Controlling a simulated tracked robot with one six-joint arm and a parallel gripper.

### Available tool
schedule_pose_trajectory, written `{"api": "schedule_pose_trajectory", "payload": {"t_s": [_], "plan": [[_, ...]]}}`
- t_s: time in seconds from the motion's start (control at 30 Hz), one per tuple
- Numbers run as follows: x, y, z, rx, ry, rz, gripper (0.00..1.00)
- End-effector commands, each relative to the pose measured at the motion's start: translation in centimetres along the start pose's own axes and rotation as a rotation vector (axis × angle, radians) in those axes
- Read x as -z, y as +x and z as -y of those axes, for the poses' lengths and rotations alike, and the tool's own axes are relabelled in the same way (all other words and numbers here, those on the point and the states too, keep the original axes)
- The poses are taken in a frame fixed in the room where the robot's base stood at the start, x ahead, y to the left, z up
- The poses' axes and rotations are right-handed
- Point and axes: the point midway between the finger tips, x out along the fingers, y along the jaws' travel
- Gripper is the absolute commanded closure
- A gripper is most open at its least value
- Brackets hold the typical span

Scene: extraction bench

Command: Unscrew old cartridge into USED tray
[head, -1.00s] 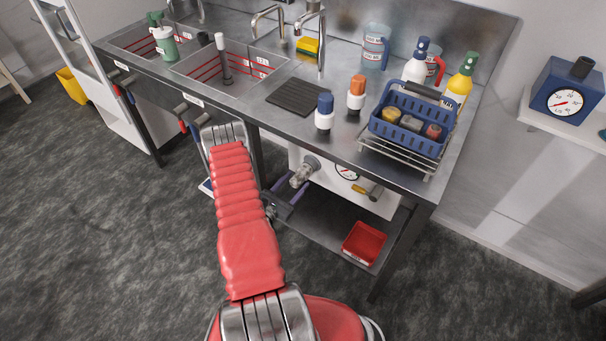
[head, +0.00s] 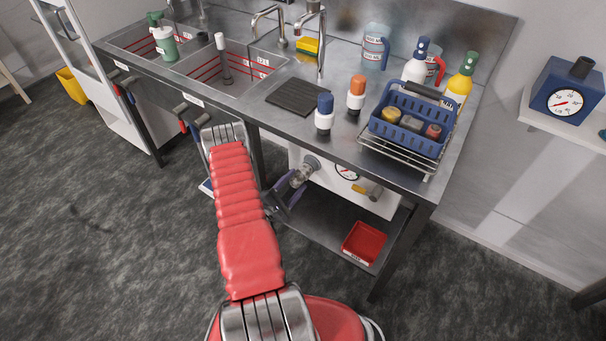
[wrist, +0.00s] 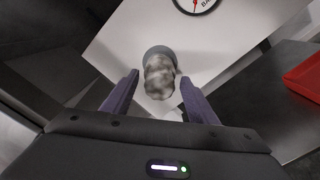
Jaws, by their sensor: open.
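The old cartridge (head: 303,174), a mottled grey cylinder with a darker collar, is attached to the white panel under the bench. In the wrist view the cartridge (wrist: 158,80) sticks out between my two purple fingers. My gripper (head: 290,189) is open. In the wrist view my gripper (wrist: 159,79) has a finger on each side of the cartridge, with a gap at the left and a narrower one at the right. The red tray (head: 363,243) lies on the lower shelf, right of the cartridge. Its label is too small to read. The wrist view shows part of this tray (wrist: 305,72).
The white panel (wrist: 110,50) carries a round gauge (head: 346,172) and a brass fitting (head: 369,191) right of the cartridge. The bench top (head: 285,120) overhangs the panel. A bench leg (head: 400,245) stands right of the tray. The shelf left of the tray looks clear.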

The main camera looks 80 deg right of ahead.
Motion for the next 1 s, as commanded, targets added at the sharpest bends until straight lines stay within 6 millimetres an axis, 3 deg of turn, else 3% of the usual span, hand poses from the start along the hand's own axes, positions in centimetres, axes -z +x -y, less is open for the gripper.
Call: {"api": "schedule_pose_trajectory", "payload": {"t_s": [1.0], "plan": [[0.00, 0.00, 0.00, 0.000, 0.770, 0.000, 0.47]]}}
